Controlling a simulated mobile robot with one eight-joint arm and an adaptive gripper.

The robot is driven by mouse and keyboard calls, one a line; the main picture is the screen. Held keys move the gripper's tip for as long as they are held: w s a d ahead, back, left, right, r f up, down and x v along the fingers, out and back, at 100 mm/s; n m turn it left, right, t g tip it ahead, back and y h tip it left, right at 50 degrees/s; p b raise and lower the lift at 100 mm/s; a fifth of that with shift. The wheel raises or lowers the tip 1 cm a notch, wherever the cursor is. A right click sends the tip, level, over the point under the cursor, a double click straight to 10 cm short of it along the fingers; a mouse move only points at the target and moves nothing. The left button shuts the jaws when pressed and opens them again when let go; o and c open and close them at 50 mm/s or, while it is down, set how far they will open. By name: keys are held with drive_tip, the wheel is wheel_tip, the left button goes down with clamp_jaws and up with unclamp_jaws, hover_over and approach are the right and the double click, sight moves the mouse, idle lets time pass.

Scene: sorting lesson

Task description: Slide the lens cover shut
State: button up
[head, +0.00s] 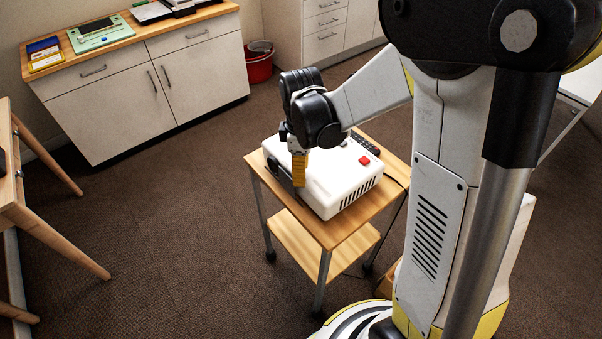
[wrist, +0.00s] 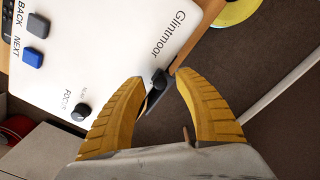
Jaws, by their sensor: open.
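The white projector (head: 345,187) stands on a small wooden trolley, and its top marked "Glintmoor" fills much of the wrist view (wrist: 120,60). A small black tab (wrist: 160,79) sticks out at the projector's edge, with a dark strip beside it; this looks like the lens cover's part. My gripper (wrist: 160,76) is open, its yellow fingers on either side of the tab. I cannot tell whether either finger touches it. In the head view my gripper (head: 299,181) points down at the projector's left front side and hides much of the lens area. How far the cover stands open is unclear.
The trolley (head: 325,232) has a lower shelf. A cabinet (head: 150,90) and red bin (head: 259,66) stand behind. Open carpet lies left of the trolley.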

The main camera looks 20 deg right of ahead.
sight(283, 162)
clamp_jaws()
drive_tip(key=w, duration=0.2)
drive_tip(key=w+a, duration=0.1)
drive_tip(key=w, duration=0.2)
drive_tip(key=w+a, duration=0.1)
drive_tip(key=w, duration=0.1)
drive_tip(key=shift+w+a, duration=0.25)
unclamp_jaws()
drive_tip(key=shift+w, duration=0.1)
